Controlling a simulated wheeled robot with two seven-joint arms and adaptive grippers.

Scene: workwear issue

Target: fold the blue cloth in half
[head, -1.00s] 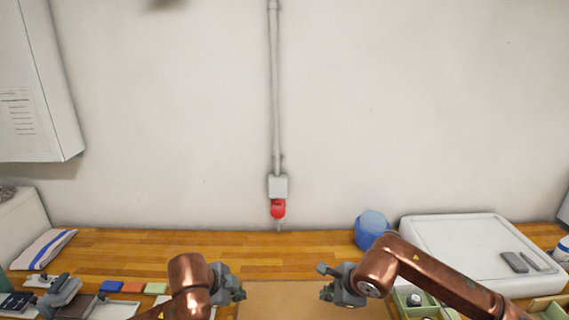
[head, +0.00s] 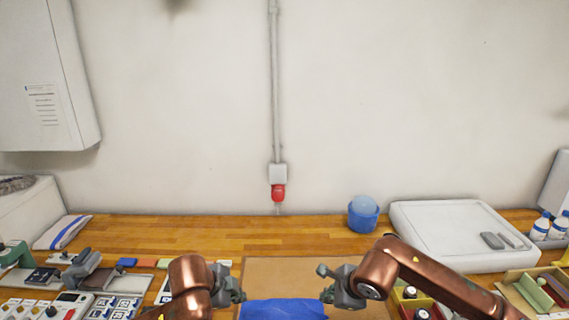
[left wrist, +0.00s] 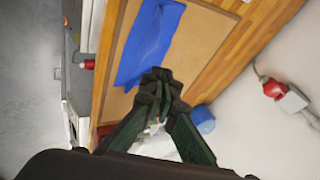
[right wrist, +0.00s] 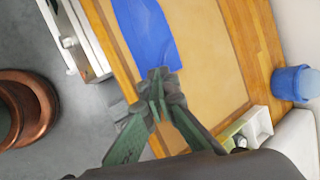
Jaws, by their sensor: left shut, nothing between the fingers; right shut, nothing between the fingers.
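The blue cloth (head: 284,309) lies on a tan board (head: 290,270) at the bottom middle of the head view, partly cut off by the frame edge. In the left wrist view the cloth (left wrist: 150,42) is a long, slightly creased strip on the board. In the right wrist view the cloth (right wrist: 148,32) runs in from the top. My left gripper (head: 238,294) is shut and empty, left of the cloth. Its fingertips (left wrist: 158,76) show near the cloth's end. My right gripper (head: 328,282) is shut and empty, to the cloth's right. Its fingertips (right wrist: 158,74) appear by the cloth's end.
A blue tub (head: 363,214) and a white tray (head: 460,235) stand at the back right. A folded white cloth with a blue stripe (head: 62,232) and several small items are at the left. The wooden bench behind the board is clear.

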